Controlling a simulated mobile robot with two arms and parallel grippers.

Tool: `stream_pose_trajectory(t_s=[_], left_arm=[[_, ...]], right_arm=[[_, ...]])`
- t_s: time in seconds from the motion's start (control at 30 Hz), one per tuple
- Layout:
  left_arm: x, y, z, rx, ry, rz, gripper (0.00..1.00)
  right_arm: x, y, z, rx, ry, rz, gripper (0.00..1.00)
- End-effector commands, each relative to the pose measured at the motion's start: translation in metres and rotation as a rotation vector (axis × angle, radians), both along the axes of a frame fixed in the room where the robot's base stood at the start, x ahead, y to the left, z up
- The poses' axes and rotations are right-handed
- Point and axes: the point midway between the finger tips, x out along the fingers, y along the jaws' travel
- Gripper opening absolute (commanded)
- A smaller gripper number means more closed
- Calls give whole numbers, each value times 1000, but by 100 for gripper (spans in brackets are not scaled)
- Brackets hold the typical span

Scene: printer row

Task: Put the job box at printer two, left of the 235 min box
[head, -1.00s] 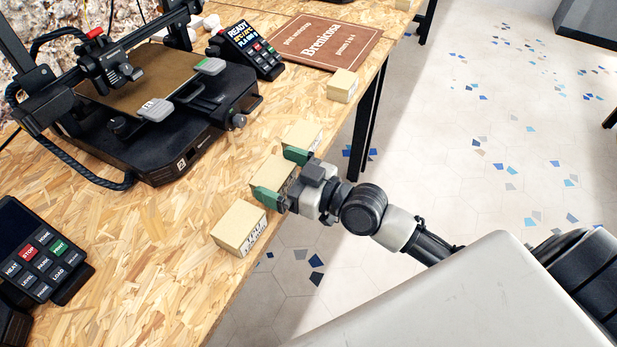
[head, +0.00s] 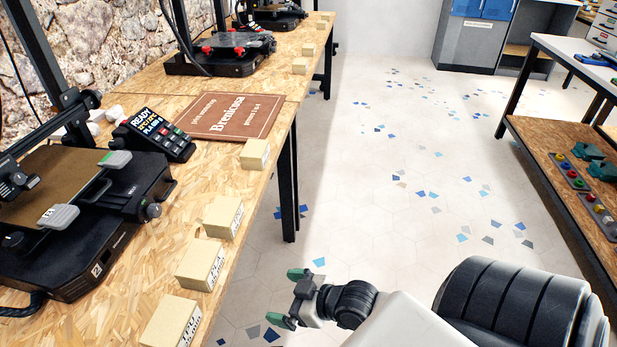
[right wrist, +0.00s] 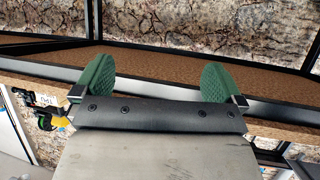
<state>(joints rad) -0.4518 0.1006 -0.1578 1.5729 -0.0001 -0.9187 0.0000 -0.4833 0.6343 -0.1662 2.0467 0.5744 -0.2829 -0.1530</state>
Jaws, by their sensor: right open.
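My right gripper (head: 285,298) is open and empty, over the floor just off the table's front edge. Its two green fingers (right wrist: 157,85) are wide apart with nothing between them in the right wrist view. Three cardboard boxes stand in a row along the edge in front of the printer marked 2 (head: 85,220): a far box (head: 222,217), a middle box (head: 200,265) and a near box (head: 172,322). The middle box stands apart from my gripper. The labels are too small to read, so I cannot tell which is the 235 min box. My left gripper is not in view.
Another box (head: 255,154) stands farther along the edge, near a brown sign (head: 228,117) and a keypad (head: 153,135). More printers and small boxes stand farther back. The tiled floor (head: 400,190) is open; a shelf unit (head: 560,160) stands at the right.

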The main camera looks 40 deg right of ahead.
Motion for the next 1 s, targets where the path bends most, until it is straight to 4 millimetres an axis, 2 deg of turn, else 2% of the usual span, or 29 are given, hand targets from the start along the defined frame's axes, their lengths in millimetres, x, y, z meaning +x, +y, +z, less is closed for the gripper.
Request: stream_pose_trajectory(t_s=[0.03,0.1,0.2,0.3,0.4,0.5,1.0], left_arm=[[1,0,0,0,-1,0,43],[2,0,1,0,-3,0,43],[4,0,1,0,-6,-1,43],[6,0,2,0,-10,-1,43],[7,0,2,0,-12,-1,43],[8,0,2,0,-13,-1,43],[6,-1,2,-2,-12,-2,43]], right_arm=[[-9,-2,-47,-38,128,-67,100],[-30,-3,-106,-106,314,-137,100],[-69,9,-172,-181,562,-210,100],[-104,25,-212,-237,747,-250,100],[-125,36,-230,-273,854,-266,100],[-133,39,-236,-288,890,-271,100],[-133,39,-235,-289,887,-269,100]])
